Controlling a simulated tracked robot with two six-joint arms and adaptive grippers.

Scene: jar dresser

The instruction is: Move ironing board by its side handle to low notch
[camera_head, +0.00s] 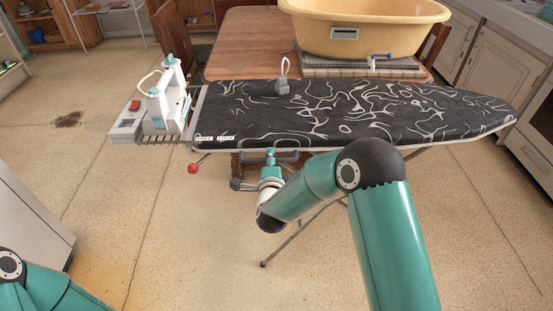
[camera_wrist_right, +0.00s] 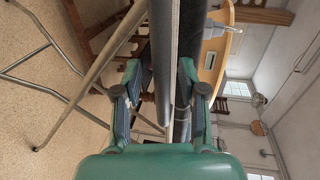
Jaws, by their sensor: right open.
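The ironing board (camera_head: 350,110), with a black and white swirl cover, stands raised and level in front of the table. Its grey side handle (camera_head: 290,157) hangs under the near edge, left of the middle. My right gripper (camera_head: 271,160) is at this handle, partly hidden by its own wrist. In the right wrist view, my right gripper (camera_wrist_right: 163,105) is open, its fingers on either side of a long grey bar (camera_wrist_right: 163,60); I cannot tell whether they touch it. The low notch cannot be made out.
A white and teal iron (camera_head: 168,100) stands on the rest at the board's left end. A red knob (camera_head: 193,168) sits below it, near a small label. A yellow tub (camera_head: 365,25) stands on the wooden table (camera_head: 235,45) behind.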

